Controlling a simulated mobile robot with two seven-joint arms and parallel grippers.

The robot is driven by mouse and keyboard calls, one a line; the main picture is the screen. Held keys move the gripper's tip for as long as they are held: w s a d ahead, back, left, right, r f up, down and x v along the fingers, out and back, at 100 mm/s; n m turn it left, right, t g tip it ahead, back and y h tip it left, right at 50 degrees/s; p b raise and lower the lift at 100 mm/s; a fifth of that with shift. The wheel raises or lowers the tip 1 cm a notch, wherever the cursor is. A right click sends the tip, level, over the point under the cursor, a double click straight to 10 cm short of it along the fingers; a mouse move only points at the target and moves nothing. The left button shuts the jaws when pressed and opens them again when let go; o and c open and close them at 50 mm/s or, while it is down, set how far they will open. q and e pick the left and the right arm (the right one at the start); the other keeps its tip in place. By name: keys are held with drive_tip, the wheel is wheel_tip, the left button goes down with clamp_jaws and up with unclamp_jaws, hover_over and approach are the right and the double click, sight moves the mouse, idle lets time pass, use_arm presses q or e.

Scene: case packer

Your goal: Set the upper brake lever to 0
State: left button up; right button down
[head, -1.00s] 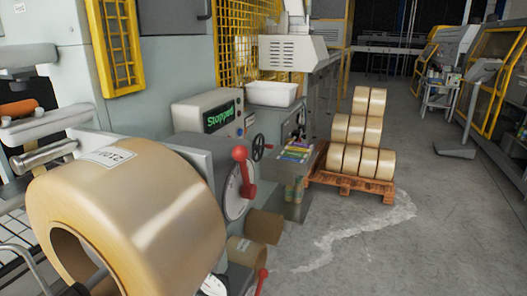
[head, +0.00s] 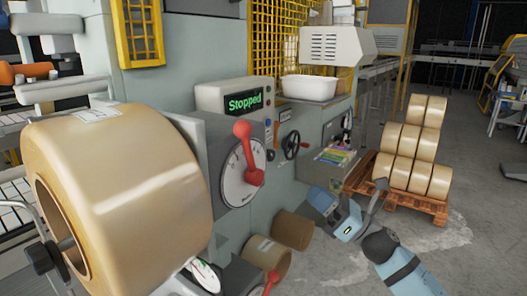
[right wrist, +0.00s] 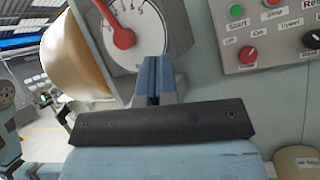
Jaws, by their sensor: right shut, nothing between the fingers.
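The upper brake lever (head: 243,150) is red and sits on a round white dial (head: 232,188) beside the large tape roll. Its knob end points up in the head view. In the right wrist view the lever's red hub (right wrist: 123,38) and part of the dial (right wrist: 145,22) show, with the numerals 4 and 5 legible. My right gripper (head: 322,200) is to the right of the dial, apart from the lever. In the right wrist view its blue fingers (right wrist: 154,78) are shut and empty, in front of the dial's lower right part. My left gripper is out of view.
A large tape roll (head: 130,180) stands left of the dial. A second red lever (head: 271,281) shows low at the bottom edge. A button panel (right wrist: 265,30) is close right.

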sight(248, 153)
wheel_tip(248, 153, up, 17)
drive_tip(key=d+n+g+h+b, duration=0.1)
drive_tip(key=n+g+h+b, duration=0.65)
drive_tip(key=n, duration=2.05)
drive_tip(key=shift+g+y, duration=0.85)
drive_tip(key=shift+g, duration=0.1)
drive_tip(key=a+f+p, duration=0.1)
drive_tip(key=a, duration=0.3)
drive_tip(key=s+a+f+p, duration=0.1)
drive_tip(key=a+p, duration=0.1)
drive_tip(key=a, duration=0.2)
drive_tip(key=s+a+p, duration=0.1)
drive_tip(key=a+p, duration=0.1)
drive_tip(key=a, duration=0.2)
drive_tip(key=shift+a+f, duration=0.1)
drive_tip(key=shift+f, duration=0.3)
